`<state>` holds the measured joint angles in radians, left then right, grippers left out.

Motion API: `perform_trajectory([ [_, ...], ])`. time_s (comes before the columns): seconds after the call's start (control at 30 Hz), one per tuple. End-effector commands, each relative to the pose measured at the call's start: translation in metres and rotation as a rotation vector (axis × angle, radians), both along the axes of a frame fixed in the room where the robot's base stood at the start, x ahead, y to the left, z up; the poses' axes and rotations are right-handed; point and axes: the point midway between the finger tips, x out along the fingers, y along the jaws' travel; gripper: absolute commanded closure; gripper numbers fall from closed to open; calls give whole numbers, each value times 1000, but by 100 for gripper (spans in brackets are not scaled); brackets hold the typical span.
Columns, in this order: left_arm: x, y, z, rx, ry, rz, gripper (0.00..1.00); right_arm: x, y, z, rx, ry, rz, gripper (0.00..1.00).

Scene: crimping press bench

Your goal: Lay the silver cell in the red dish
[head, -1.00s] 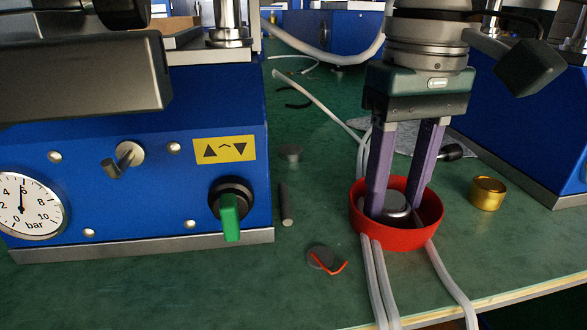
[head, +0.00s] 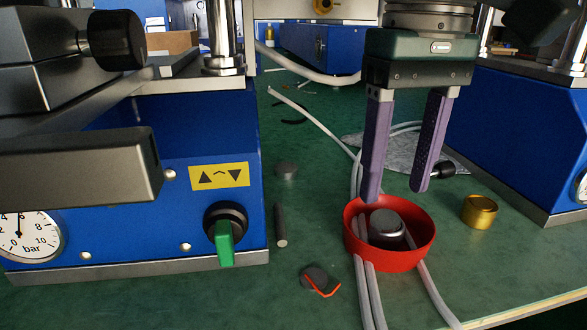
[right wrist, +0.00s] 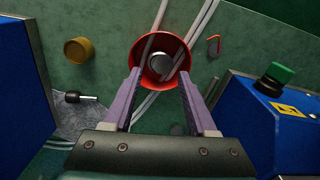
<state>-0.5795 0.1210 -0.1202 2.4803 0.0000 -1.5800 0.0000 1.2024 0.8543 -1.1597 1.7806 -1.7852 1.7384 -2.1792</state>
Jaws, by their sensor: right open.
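The silver cell (head: 386,226) lies inside the red dish (head: 410,258), on the dish's floor. It also shows in the right wrist view (right wrist: 159,64) within the red dish (right wrist: 183,49). My right gripper (head: 394,194) is open and empty above the dish, its two purple fingers apart and clear of the cell.
A brass cup (head: 479,212) stands right of the dish. White hoses (head: 366,290) run by the dish. A blue press (head: 130,230) with a green knob (head: 224,243) fills the left. Dark discs and a rod (head: 281,225) lie between.

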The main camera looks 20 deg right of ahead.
Motion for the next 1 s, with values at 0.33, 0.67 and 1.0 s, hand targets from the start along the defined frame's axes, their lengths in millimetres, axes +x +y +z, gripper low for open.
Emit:
perform_trajectory([
  [0.33, 0, 0, 16, 0, 0, 0, 44, 0, 0, 69, 1, -2, -1, 43],
  [0.67, 0, 0, 16, 0, 0, 0, 44, 0, 0, 77, 0, 1, -1, 43],
  [1.0, 0, 0, 16, 0, 0, 1, 44, 0, 0, 76, 0, 1, -1, 43],
])
